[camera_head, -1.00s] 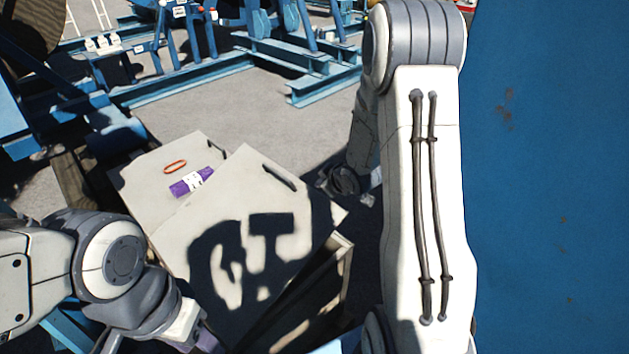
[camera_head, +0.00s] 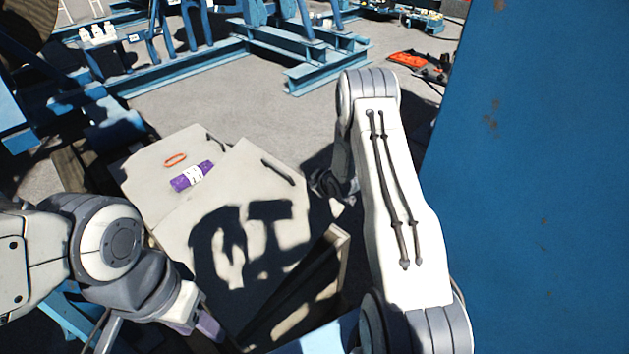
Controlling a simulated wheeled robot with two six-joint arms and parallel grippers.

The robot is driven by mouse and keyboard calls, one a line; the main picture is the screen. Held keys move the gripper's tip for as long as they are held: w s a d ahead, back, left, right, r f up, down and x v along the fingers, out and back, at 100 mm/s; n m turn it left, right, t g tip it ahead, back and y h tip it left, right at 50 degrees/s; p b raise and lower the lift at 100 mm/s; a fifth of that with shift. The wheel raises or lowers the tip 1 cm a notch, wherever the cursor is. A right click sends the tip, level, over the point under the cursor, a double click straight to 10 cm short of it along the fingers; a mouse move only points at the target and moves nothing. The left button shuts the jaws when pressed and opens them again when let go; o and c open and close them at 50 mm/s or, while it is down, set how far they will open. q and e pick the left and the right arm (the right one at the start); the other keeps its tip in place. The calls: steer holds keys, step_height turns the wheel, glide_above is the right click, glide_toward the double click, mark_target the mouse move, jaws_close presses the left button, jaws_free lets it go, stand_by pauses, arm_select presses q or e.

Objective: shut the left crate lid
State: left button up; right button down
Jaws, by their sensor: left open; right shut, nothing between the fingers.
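A large pale panel with a dark slot handle (camera_head: 278,172), which looks like the crate lid, slants over the crate (camera_head: 335,262); a shadow falls across it. A dark gap shows between the panel and the crate's right-hand wooden edge. Which lid is the left one is not plain. My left gripper (camera_head: 207,328) is open at the bottom, by the panel's near edge; contact cannot be told. My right gripper (camera_head: 326,186) is shut and empty, just right of the panel's far right corner, partly hidden by its own arm.
A tall blue wall (camera_head: 540,180) fills the right. Blue steel frames (camera_head: 310,70) stand behind on open grey floor (camera_head: 240,110).

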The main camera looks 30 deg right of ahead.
steer(key=shift+d+f, duration=0.15)
steer(key=shift+f, duration=0.25)
steer(key=d+f+b, duration=0.1)
steer(key=f+b, duration=0.2)
steer(key=f, duration=0.1)
steer(key=w+d+f+b, duration=0.1)
steer(key=f+b, duration=0.3)
steer(key=d+f+b, duration=0.2)
steer(key=f+b, duration=0.2)
steer(key=f, duration=0.1)
steer(key=shift+w, duration=0.25)
steer(key=shift+r, duration=0.15)
